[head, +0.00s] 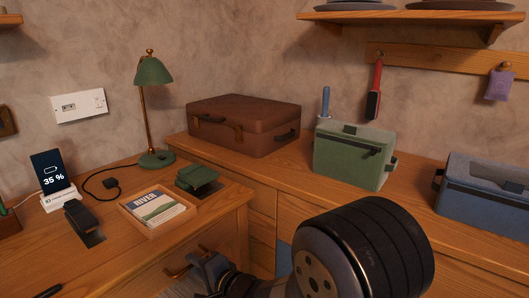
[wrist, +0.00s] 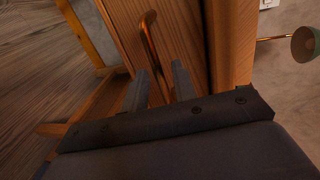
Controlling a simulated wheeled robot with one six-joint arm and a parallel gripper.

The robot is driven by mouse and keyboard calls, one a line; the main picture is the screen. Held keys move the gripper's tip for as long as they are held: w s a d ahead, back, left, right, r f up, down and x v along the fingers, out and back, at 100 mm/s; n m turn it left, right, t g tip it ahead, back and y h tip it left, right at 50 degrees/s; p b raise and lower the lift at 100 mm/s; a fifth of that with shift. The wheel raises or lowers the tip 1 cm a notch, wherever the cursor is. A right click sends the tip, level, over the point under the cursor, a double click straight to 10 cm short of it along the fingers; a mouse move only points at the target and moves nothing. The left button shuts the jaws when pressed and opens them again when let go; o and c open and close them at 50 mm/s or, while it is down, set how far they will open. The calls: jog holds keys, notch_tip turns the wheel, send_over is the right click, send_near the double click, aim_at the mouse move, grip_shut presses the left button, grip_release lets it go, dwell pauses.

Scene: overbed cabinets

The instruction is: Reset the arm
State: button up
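My gripper (wrist: 160,68) is open in the wrist view, its two grey fingers apart. A brass drawer handle (wrist: 150,38) on a wooden front lies just ahead of the fingertips. The handle's near end shows in the gap between them. I cannot tell whether the fingers touch it. In the head view my gripper (head: 203,268) is low at the centre, beside the same handle (head: 190,262) on the front of the left desk. My dark round arm link covers the bottom right of the head view and hides part of the cabinet fronts.
The left desk holds a green lamp (head: 153,72), phone stand (head: 53,176), book tray (head: 156,212) and green item (head: 197,177). The right counter holds a brown case (head: 243,125), green box (head: 353,155) and blue box (head: 487,195). A shelf (head: 410,17) is above.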

jog(key=shift+w+a+f+b, duration=0.25)
jog(key=shift+w+a+b, duration=0.1)
jog(key=shift+w+a, duration=0.15)
jog(key=shift+s+d, duration=0.25)
jog(key=shift+d, duration=0.05)
